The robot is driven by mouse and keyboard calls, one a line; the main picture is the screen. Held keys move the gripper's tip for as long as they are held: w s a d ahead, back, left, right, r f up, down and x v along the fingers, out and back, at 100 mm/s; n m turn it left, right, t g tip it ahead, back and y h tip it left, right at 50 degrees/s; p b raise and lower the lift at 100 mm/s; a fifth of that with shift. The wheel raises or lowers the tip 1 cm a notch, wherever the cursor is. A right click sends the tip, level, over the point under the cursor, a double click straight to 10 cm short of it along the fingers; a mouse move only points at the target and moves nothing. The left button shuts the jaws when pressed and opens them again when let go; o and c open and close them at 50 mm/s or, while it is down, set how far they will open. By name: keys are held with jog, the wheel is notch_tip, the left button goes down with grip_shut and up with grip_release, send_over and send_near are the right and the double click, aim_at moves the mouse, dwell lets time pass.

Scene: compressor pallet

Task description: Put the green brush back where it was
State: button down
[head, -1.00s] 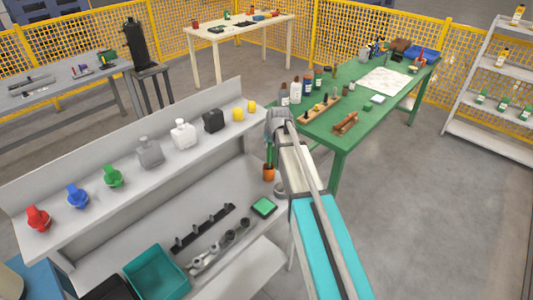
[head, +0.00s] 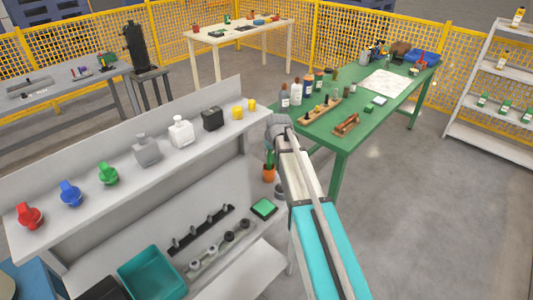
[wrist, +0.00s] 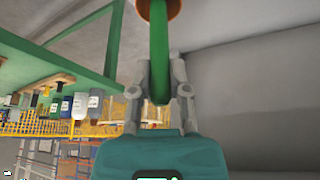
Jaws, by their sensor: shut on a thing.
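The green brush (wrist: 159,40) shows in the wrist view as a green handle running from the top middle down between my fingers. My gripper (wrist: 160,62) is shut on this handle. My arm's end hides most of my gripper there.
A green pad (head: 264,208) and a black peg rail (head: 202,231) lie near the cup. A teal bin (head: 152,272) is at the lower left. The raised shelf (head: 225,128) holds bottles and coloured items. A green table (head: 340,128) with bottles stands behind my arm.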

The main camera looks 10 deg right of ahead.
jog(key=shift+f, duration=0.1)
jog(key=c, duration=0.6)
grip_release()
jog(key=shift+r, duration=0.2)
jog(key=p+v, duration=1.1)
jog(key=v, duration=0.1)
jog(key=shift+f, duration=0.1)
dwell(0.6)
jog(key=s+m+g, duration=0.1)
jog(key=s, duration=0.7)
jog(key=s+a+f+g, duration=0.1)
jog(key=s+g, duration=0.1)
jog(key=s, duration=0.6)
jog(key=s+a+m+g+h, duration=0.1)
jog(key=s, duration=0.7)
jog(key=shift+s+f+m+g, duration=0.1)
jog(key=shift+f+m+g, duration=0.15)
jog(key=shift+m+g, duration=0.05)
